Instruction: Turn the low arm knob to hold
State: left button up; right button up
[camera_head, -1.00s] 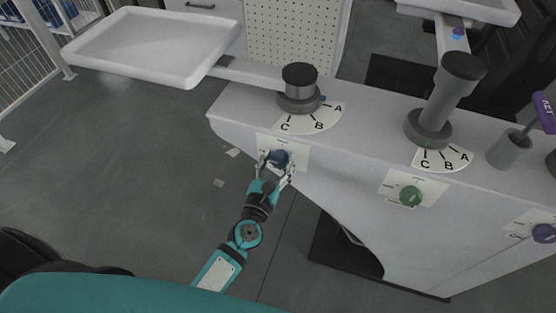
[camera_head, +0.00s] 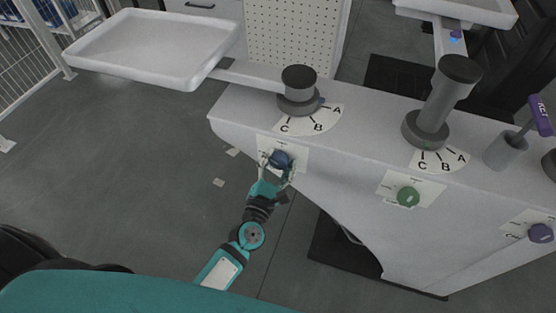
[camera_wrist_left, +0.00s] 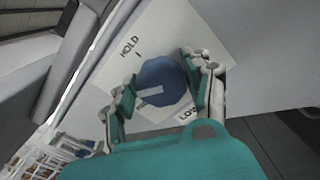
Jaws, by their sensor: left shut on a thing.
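The low arm knob (camera_head: 280,158) is blue and sits on a white label plate on the front of the grey bench, below the short dark post (camera_head: 299,90). In the left wrist view the knob (camera_wrist_left: 168,78) shows a white mark toward its left side, which does not line up with the HOLD tick at the upper left. A partly hidden label starting "LO" is at the lower right. My left gripper (camera_head: 278,170) is shut on the knob, with one finger on each side in the wrist view (camera_wrist_left: 162,88). My right gripper is not in view.
A white tray (camera_head: 80,61) on a low arm extends left from the short post. A taller post (camera_head: 441,100) stands to the right, with a green knob (camera_head: 408,197) below it. A purple knob (camera_head: 541,233) is at the far right. Open floor lies left of the bench.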

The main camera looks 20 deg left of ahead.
pick_arm(q)
jog(key=m+p, duration=0.1)
jog(key=m, duration=0.2)
jog(key=shift+r+m, duration=0.1)
jog(key=shift+m, duration=0.3)
jog(key=m+p, duration=0.1)
jog(key=m, duration=0.2)
jog(key=shift+d+m, duration=0.1)
jog(key=shift+m, duration=0.2)
jog(key=shift+f+m+p, duration=0.15)
jog(key=shift+m+p, duration=0.3)
jog(key=shift+m, duration=0.7)
jog(key=shift+f+m+p, duration=0.1)
jog(key=shift+m+p, duration=0.3)
jog(key=shift+m, duration=0.75)
jog(key=o, duration=1.1)
